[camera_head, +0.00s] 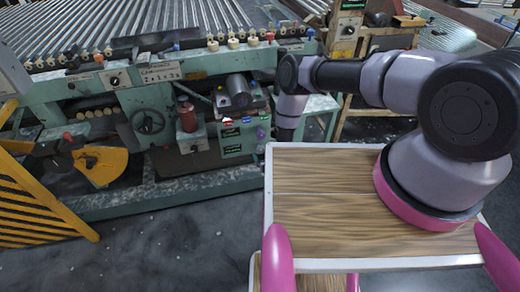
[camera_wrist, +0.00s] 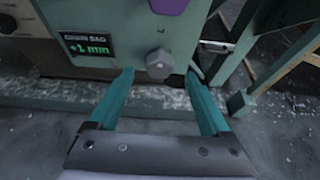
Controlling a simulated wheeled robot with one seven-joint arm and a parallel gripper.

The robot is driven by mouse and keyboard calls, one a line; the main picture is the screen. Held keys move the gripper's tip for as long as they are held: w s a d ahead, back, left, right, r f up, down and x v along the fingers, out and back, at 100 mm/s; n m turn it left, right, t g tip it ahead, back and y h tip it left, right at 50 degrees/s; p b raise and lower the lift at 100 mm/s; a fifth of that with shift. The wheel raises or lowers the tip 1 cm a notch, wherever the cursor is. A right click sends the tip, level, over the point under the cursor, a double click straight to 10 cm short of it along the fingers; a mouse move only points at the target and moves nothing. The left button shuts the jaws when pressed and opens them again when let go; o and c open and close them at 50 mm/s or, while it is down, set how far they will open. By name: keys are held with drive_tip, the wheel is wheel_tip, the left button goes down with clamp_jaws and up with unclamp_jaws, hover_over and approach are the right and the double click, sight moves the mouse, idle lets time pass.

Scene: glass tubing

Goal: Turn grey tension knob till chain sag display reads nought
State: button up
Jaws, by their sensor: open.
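The grey tension knob (camera_wrist: 159,63) sits on the lower front of a green machine panel. The chain sag display (camera_wrist: 88,49), just left of the knob, reads +1 mm in green. My gripper (camera_wrist: 158,74) is open, its two teal fingers reaching toward the panel. The knob shows between the fingertips in the picture, with a gap on each side. I cannot tell how far the tips are from the panel. In the head view my gripper (camera_head: 285,134) hangs at the right side of the control box (camera_head: 235,138).
A purple knob (camera_wrist: 168,5) sits above the grey one. The machine's green base rail (camera_head: 170,196) runs low in front. A handwheel (camera_head: 148,121) and a red-topped cylinder (camera_head: 187,115) stand left of the control box. A yellow striped barrier (camera_head: 38,205) is at far left.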

sight(261, 151)
drive_tip(key=x, duration=0.6)
drive_tip(key=shift+w, duration=0.1)
clamp_jaws()
drive_tip(key=shift+d+m, duration=0.1)
drive_tip(key=shift+m, duration=0.2)
drive_tip(key=shift+d+m+y, duration=0.1)
drive_tip(key=shift+m+y, duration=0.4)
drive_tip(key=shift+m, duration=0.2)
drive_tip(key=shift+m+g+y, duration=0.3)
drive_tip(key=shift+m+y, duration=0.5)
drive_tip(key=shift+m, duration=0.1)
drive_tip(key=m+y, duration=0.2)
drive_tip(key=m, duration=0.1)
drive_tip(key=shift+f, duration=0.1)
drive_tip(key=shift+m+y, duration=0.5)
drive_tip(key=shift+m, duration=0.4)
